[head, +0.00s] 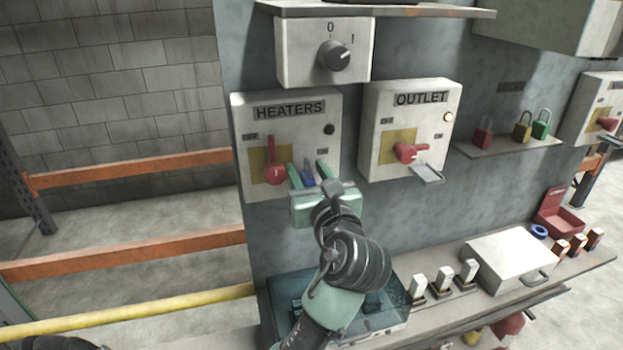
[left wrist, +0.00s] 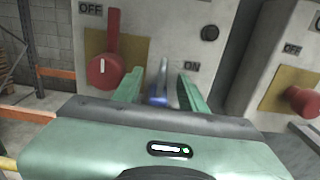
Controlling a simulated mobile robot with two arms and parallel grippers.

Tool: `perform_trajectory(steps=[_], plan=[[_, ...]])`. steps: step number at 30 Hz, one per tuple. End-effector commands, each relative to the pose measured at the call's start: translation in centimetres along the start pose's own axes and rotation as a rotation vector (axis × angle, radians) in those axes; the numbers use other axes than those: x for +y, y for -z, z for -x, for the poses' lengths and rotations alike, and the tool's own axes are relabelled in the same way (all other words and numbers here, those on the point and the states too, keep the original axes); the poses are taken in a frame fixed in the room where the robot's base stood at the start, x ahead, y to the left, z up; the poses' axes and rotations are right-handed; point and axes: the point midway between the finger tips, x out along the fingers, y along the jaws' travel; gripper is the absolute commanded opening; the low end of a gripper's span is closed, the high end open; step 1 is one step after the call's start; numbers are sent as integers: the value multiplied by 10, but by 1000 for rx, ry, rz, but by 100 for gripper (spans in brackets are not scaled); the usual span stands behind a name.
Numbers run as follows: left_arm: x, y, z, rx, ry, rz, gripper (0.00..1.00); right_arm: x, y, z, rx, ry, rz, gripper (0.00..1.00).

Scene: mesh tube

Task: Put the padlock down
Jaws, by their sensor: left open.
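My left gripper (head: 307,177) is open in front of the lower right of the HEATERS box (head: 243,117). A small blue thing with a grey upper part (left wrist: 158,98) shows between its two green fingers (left wrist: 160,90); it looks like a blue padlock, mostly hidden by the gripper. I cannot tell whether it touches a finger or what bears it. Red (head: 483,138), yellow (head: 522,132) and green (head: 541,129) padlocks stand on a small shelf (head: 500,147) at the right. My right gripper is not in view.
The HEATERS red switch (head: 275,174) is left of my fingers. The OUTLET box (head: 420,110), with its red handle (head: 408,153), is close on the right. A lower ledge (head: 470,305) bears a white case (head: 508,258), small switches and a red holder (head: 560,212).

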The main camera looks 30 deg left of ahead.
Motion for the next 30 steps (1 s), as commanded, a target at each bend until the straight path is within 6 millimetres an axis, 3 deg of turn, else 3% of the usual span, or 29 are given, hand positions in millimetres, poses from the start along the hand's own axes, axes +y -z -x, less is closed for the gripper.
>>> perform_trajectory(steps=[5,12,18,24,30], plan=[[-1,-5,20,4,4,-2,41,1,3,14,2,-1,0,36],[0,-6,73,5,4,0,41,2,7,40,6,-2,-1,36],[0,-4,106,4,2,0,41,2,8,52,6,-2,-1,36],[0,-2,120,0,1,2,41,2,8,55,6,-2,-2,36],[0,-2,120,0,1,2,41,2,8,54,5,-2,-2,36]])
